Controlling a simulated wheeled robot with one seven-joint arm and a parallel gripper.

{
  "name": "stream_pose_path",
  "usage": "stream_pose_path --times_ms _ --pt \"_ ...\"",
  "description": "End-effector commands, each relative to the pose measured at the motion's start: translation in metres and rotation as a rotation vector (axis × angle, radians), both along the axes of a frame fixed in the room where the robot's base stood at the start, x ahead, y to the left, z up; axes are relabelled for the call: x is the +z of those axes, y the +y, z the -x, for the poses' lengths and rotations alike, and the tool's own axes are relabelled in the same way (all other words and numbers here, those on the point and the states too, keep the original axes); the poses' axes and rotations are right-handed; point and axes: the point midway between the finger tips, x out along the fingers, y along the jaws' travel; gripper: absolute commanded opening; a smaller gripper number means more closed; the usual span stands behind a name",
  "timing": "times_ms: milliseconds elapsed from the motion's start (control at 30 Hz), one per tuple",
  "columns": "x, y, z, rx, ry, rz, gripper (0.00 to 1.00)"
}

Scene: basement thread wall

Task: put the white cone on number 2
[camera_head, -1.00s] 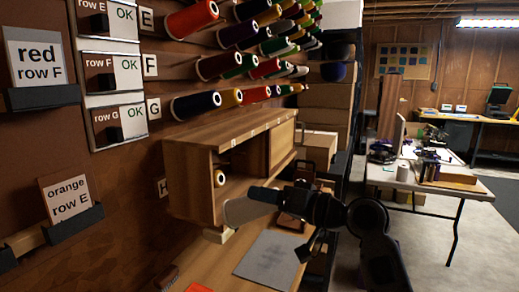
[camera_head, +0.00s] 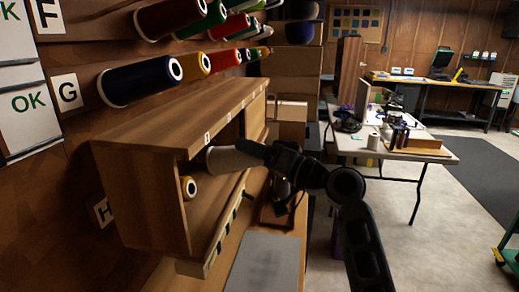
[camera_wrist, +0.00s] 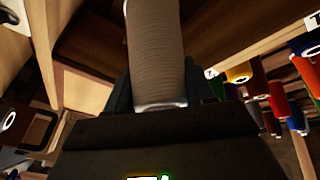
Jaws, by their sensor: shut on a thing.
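My gripper (camera_head: 256,152) is shut on the white cone (camera_head: 226,160), which lies nearly sideways with its broad end to the left. The cone overlaps the open front of the wooden cabinet (camera_head: 180,112); I cannot tell how far inside it is. In the wrist view the thread-wound cone (camera_wrist: 155,45) stands between the dark fingers. Small number tags run along the cabinet's top front edge. My gripper hides part of the opening.
Another spool (camera_head: 188,187) sits inside the cabinet at the left. A ledge with dark tags (camera_head: 228,222) runs along the cabinet's lower front. Coloured cones (camera_head: 140,80) stick out from the wall above. A grey sheet (camera_head: 265,262) lies on the bench below.

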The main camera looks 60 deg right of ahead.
Motion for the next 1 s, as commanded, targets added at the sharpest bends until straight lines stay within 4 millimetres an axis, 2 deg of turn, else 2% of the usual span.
stream_pose_path --times_ms 1000 --pt "-0.019 0.032 -0.085 0.002 0.001 0.001 0.13"
